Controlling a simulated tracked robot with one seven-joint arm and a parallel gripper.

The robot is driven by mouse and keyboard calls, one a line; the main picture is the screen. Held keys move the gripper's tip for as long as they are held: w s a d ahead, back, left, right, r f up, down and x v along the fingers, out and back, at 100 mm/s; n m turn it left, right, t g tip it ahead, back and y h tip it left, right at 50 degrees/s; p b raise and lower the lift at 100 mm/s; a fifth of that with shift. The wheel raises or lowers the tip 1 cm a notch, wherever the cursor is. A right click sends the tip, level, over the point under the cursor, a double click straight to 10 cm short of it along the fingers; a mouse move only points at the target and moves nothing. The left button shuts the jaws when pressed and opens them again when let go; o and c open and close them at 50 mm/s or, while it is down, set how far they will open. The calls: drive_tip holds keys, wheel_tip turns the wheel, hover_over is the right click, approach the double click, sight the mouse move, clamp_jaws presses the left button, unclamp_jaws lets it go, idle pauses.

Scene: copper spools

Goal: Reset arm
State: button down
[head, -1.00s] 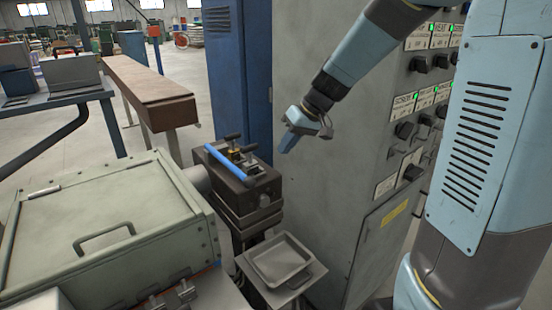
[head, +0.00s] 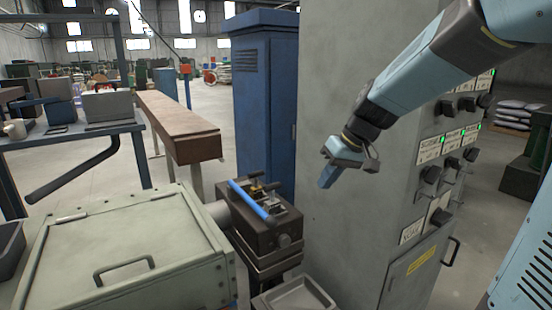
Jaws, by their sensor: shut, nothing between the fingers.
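My gripper (head: 328,172) is shut and empty. It hangs in the air at the end of my light-blue arm, in front of the tall grey control cabinet (head: 340,60). It points down and to the left. It is apart from the dark machine block (head: 262,222) with the blue bar (head: 248,200) on top, which stands below and left of it.
A green-grey lidded box (head: 130,255) with a handle fills the lower left. A grey tray (head: 297,297) sits below the machine block, cut off by the frame. A blue cabinet (head: 265,100), a long brown bench (head: 175,125) and a work table (head: 75,130) stand behind.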

drive_tip(key=s+d+r+m+t+h, duration=0.1)
drive_tip(key=s+d, duration=0.3)
drive_tip(key=s, duration=0.5)
drive_tip(key=s+d+r+m+t+h, duration=0.2)
drive_tip(key=s+d+m+h, duration=0.1)
drive_tip(key=s, duration=0.6)
drive_tip(key=shift+d+r+h, duration=0.15)
drive_tip(key=shift+d+h, duration=0.15)
drive_tip(key=shift+d, duration=0.55)
